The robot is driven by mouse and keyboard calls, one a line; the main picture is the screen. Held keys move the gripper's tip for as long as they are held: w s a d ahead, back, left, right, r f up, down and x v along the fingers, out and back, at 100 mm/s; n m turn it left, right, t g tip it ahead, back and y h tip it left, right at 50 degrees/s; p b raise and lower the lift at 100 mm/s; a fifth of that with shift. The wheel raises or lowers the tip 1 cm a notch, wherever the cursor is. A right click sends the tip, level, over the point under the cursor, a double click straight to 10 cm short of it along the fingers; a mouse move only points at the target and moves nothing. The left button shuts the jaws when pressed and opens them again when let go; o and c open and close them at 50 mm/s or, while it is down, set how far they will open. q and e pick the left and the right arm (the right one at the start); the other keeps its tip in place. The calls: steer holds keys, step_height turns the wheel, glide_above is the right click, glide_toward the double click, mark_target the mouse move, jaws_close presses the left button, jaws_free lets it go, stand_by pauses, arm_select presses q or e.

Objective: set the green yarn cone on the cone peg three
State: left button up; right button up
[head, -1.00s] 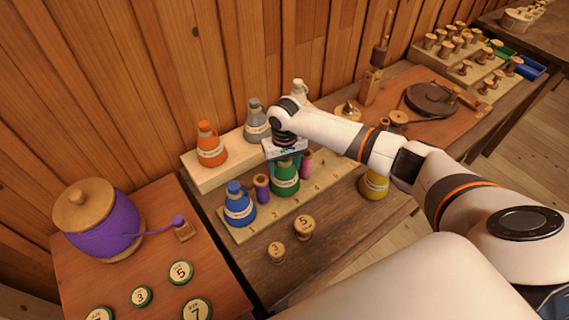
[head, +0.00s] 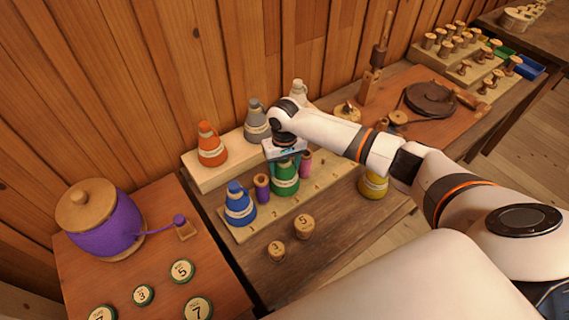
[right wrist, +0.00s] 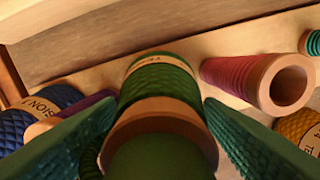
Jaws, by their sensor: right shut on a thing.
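The green yarn cone (head: 286,182) stands upright on the pale numbered board (head: 237,236), between a purple spool (head: 262,188) and a pink spool (head: 305,164). My right gripper (head: 285,159) comes down on it from above and is shut on its upper part. In the right wrist view the green cone (right wrist: 160,82) lies between the two finger pads. Cone peg three is hidden, and I cannot tell whether the cone sits fully down on a peg. My left gripper is not in view.
A blue cone (head: 239,205) stands at the board's near left end. Orange (head: 210,148) and grey (head: 256,124) cones stand on a pale block behind. A yellow cone (head: 373,185) is to the right. Small numbered spools (head: 304,227) stand in front. The board's right part looks clear.

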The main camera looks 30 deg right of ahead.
steer(key=shift+r, duration=0.15)
steer(key=shift+p, duration=0.45)
steer(key=shift+f+b, duration=0.3)
steer(key=shift+f, duration=0.35)
steer(key=o, duration=1.4)
steer(key=shift+c, duration=0.2)
step_height(320, 180, up, 8)
steer(key=p, duration=0.9)
steer(key=shift+r, duration=0.25)
steer(key=shift+r+p, duration=0.4)
steer(key=shift+r, duration=0.85)
